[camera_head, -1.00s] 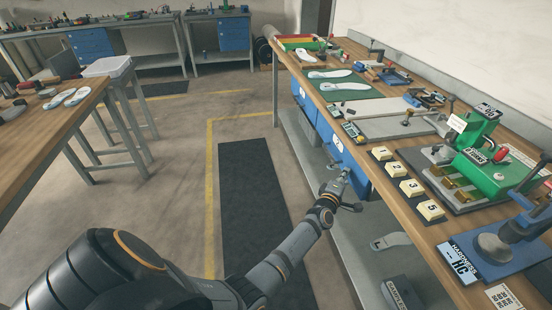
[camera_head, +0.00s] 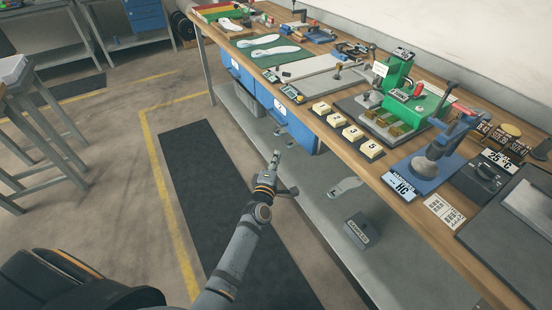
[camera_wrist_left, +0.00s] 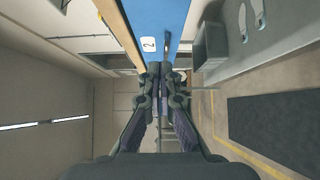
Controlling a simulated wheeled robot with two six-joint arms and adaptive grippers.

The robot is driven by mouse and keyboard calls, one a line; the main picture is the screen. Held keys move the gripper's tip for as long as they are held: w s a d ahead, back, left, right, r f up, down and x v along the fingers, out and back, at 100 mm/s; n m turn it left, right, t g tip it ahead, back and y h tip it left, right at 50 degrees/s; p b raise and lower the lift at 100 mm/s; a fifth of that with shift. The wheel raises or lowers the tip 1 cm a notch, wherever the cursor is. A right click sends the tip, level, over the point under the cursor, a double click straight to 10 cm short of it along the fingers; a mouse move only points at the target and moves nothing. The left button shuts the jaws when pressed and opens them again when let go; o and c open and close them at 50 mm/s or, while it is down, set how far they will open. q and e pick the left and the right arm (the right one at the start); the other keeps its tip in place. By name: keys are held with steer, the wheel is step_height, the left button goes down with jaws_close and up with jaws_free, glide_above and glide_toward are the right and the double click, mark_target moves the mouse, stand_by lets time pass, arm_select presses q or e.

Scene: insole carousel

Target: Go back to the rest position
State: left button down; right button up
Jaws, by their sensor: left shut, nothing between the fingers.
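My left gripper (camera_head: 274,160) is shut and empty. In the head view it is in front of the workbench, over the dark floor mat, and appears apart from the bench. Its two fingers also show in the left wrist view (camera_wrist_left: 161,72), close together at the middle, with a blue drawer front (camera_wrist_left: 157,18) marked 2 beyond them. My right gripper is in neither view.
The workbench (camera_head: 392,190) runs along the right with numbered blocks, a green machine (camera_head: 408,98) and a blue-based tester (camera_head: 432,165). Blue drawers (camera_head: 270,104) hang under its top. A lower shelf (camera_head: 325,212) holds a dark box (camera_head: 357,230). A dark mat (camera_head: 200,170) lies on open floor.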

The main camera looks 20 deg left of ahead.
arm_select(q)
steer(key=s+a+f+m+g+h+p, duration=0.1)
steer(key=s+f+m+g+p, duration=0.35)
steer(key=s+f, duration=0.75)
steer(key=s+a+f+m+g+h+p, duration=0.15)
steer(key=s+f+m+g, duration=0.5)
steer(key=f, duration=0.95)
steer(key=s+a+f+m+g+p, duration=0.1)
steer(key=s+a+f+m+g, duration=0.1)
steer(key=s, duration=0.8)
steer(key=s+a+f+m+g+y+p, duration=0.1)
steer(key=s+a+f+m+g+p, duration=0.1)
steer(key=s, duration=0.9)
steer(key=s+a+f+m+g+y+p, duration=0.1)
steer(key=s+f+m, duration=0.3)
steer(key=s, duration=0.7)
steer(key=shift+a+f+g+p, duration=0.25)
steer(key=shift+a+g+p, duration=0.15)
steer(key=shift+a, duration=0.25)
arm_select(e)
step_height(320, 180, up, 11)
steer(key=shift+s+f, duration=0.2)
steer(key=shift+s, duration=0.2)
arm_select(q)
steer(key=shift+s, duration=0.1)
